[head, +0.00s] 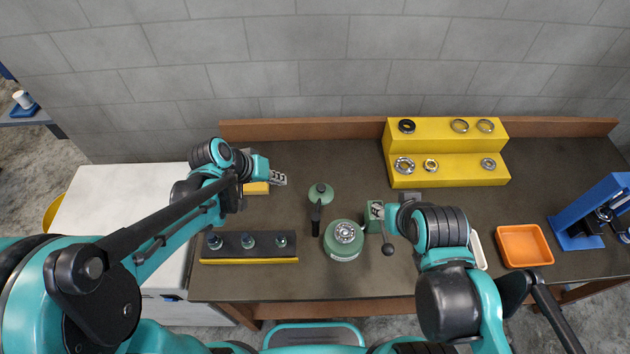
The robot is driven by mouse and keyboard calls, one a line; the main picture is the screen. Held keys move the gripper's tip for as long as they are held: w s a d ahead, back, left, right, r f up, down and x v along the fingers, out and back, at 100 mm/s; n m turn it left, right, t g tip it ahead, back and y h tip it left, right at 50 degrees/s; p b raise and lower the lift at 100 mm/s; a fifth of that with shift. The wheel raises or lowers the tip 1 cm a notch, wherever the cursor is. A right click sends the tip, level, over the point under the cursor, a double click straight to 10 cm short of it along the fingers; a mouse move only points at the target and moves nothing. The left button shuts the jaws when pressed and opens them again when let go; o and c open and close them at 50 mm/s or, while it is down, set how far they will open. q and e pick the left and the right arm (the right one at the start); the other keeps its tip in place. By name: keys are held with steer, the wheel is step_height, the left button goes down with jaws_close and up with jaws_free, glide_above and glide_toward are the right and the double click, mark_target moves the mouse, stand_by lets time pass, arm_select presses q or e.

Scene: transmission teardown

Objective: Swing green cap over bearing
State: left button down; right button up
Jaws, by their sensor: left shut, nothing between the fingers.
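The green cap (320,193) is a small round lid with a knob on top. It sits at the table's middle, behind and left of the green housing (343,253), and is swung clear of it. The bearing (346,232) lies uncovered in the top of the housing, its ring of balls showing. A black handle (316,222) stands just in front of the cap. My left gripper (280,180) is shut and empty, left of the cap and apart from it. My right gripper (378,211) is at the green block right of the housing; its fingers are too small to read.
A black rack with several pegs (249,258) lies at the front left. A yellow stepped stand (440,175) holds several bearings and rings at the back. An orange tray (524,246) and a blue press (590,215) stand at the right. A black ball-ended lever (388,249) is beside the housing.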

arm_select(q)
steer(key=b, duration=0.2)
glide_toward(314, 189)
step_height(314, 189, down, 2)
steer(key=w+a, duration=0.1)
steer(key=a, duration=0.1)
steer(key=d, duration=0.1)
steer(key=d+f, duration=0.1)
steer(key=d, duration=0.1)
steer(key=shift+w+d+f, duration=0.25)
steer(key=shift+d, duration=0.6)
